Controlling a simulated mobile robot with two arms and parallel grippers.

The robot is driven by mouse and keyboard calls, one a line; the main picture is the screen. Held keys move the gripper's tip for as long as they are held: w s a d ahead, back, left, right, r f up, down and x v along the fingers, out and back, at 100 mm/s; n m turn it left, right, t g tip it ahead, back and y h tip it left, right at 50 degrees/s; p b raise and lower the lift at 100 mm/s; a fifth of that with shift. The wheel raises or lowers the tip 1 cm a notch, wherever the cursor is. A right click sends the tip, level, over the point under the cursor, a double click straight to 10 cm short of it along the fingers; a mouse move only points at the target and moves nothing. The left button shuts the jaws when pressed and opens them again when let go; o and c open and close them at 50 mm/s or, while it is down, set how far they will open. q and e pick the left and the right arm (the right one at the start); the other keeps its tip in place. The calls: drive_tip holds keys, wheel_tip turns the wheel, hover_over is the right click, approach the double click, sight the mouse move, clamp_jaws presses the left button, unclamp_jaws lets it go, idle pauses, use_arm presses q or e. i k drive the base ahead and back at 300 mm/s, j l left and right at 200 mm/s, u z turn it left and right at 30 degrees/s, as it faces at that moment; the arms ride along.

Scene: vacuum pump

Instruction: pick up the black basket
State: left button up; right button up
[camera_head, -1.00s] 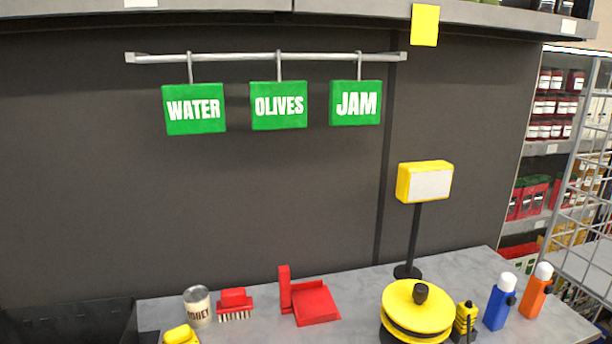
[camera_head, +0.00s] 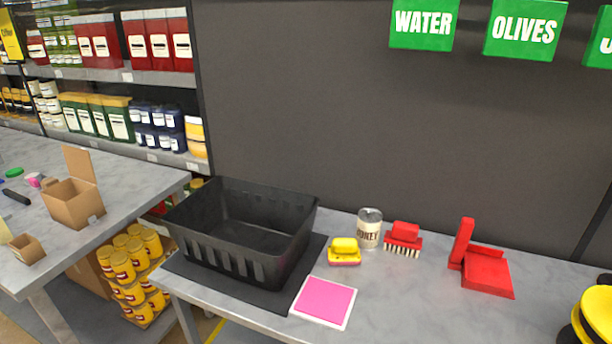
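The black basket (camera_head: 275,262) stands upright on a dark mat (camera_head: 297,290) at the left end of the grey table. It looks empty, with an open top and slotted sides. Neither of my grippers shows in the head view, so nothing is seen touching the basket.
Right of the basket are a pink pad (camera_head: 324,302), a yellow sponge (camera_head: 344,251), a honey can (camera_head: 369,228), a red brush (camera_head: 404,239) and a red dustpan (camera_head: 485,271). Another table (camera_head: 120,205) with cardboard boxes (camera_head: 75,204) is at left. The front middle of the table is clear.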

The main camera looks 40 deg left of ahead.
sight(256, 235)
drive_tip(key=u, duration=1.55)
